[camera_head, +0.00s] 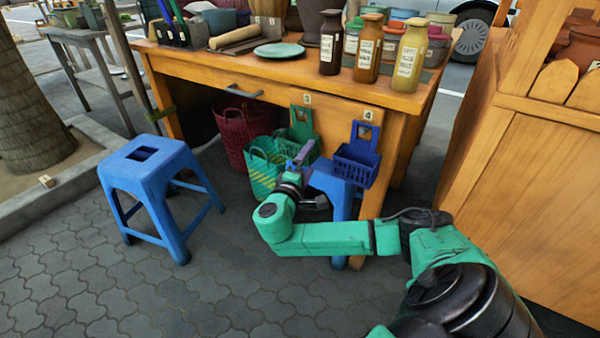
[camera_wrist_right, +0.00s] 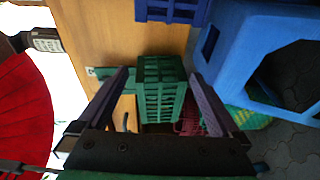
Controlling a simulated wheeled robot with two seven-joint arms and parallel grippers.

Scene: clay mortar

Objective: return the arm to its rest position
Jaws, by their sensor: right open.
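My right arm, green and black, reaches in from the lower right of the head view. Its gripper (camera_head: 303,154) points at the front of the wooden table, near the hanging baskets. In the right wrist view the two purple-grey fingers of the gripper (camera_wrist_right: 160,76) are spread apart with nothing held. A green basket (camera_wrist_right: 160,100) shows beyond and between them; I cannot tell the exact gap. In the head view the green basket (camera_head: 300,128) hangs on the table front, partly behind the gripper. My left gripper is not in view.
A blue basket (camera_head: 357,163) hangs right of the gripper. A blue stool (camera_head: 338,190) stands close behind my forearm, another blue stool (camera_head: 150,170) at left. The wooden table (camera_head: 270,75) carries bottles. A wooden cabinet (camera_head: 530,180) stands at right. The paving (camera_head: 150,295) at lower left is clear.

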